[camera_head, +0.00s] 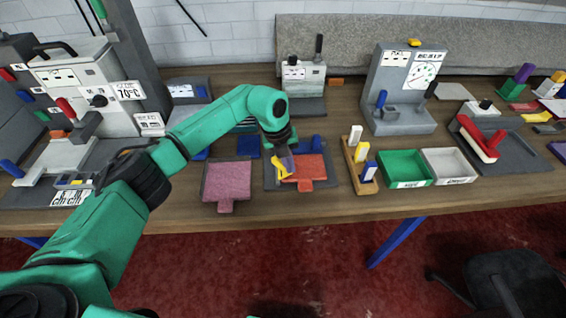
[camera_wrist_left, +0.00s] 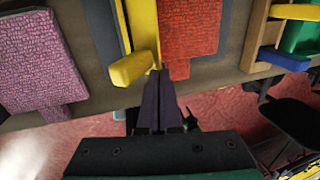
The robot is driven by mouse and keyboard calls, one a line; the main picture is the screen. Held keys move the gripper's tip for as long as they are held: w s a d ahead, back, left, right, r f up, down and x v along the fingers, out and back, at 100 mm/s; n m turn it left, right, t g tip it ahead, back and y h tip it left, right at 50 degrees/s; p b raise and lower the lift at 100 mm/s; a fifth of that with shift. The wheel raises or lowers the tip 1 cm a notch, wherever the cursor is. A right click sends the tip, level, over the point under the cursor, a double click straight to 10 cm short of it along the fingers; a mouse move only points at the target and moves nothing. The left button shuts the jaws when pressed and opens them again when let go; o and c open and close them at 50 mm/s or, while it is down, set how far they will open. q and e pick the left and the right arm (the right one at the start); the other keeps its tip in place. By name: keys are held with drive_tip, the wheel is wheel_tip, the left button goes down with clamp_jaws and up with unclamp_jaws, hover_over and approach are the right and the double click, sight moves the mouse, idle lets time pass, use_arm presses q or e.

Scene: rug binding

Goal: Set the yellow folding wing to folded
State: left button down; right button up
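The yellow folding wing (camera_head: 283,173) is at the left side of the red rug piece (camera_head: 308,168) on a grey plate (camera_head: 273,180). In the left wrist view the wing (camera_wrist_left: 143,30) is a yellow strip along the left edge of the red piece (camera_wrist_left: 190,25), with a yellow tab (camera_wrist_left: 133,68) sticking out toward the lower left. My left gripper (camera_head: 287,158) is over the wing; in the wrist view its dark fingers (camera_wrist_left: 160,78) lie together, tips at the strip just right of the tab. Contact is unclear. A blue wing (camera_head: 317,143) is behind. My right gripper is not in view.
A pink rug piece (camera_head: 227,182) lies to the left. A wooden rack (camera_head: 358,170) with coloured blocks, a green tray (camera_head: 404,168) and a grey tray (camera_head: 448,168) stand to the right. A gauge machine (camera_head: 400,95) stands behind them. The table's front edge is close.

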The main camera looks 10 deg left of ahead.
sight(299, 179)
use_arm(q)
drive_tip(key=shift+w+d+f+y+b, duration=0.2)
drive_tip(key=shift+d+f+y+b, duration=0.3)
drive_tip(key=shift+y, duration=0.4)
drive_tip(key=shift+d+f+b, duration=0.4)
drive_tip(key=shift+d+b, duration=0.05)
drive_tip(key=shift+b, duration=0.3)
drive_tip(key=shift+w+d+f+b, duration=0.15)
drive_tip(key=shift+f+b, duration=0.25)
drive_tip(key=shift+b, duration=0.4)
drive_tip(key=shift+d+f+b, duration=0.15)
drive_tip(key=shift+d+b, duration=0.2)
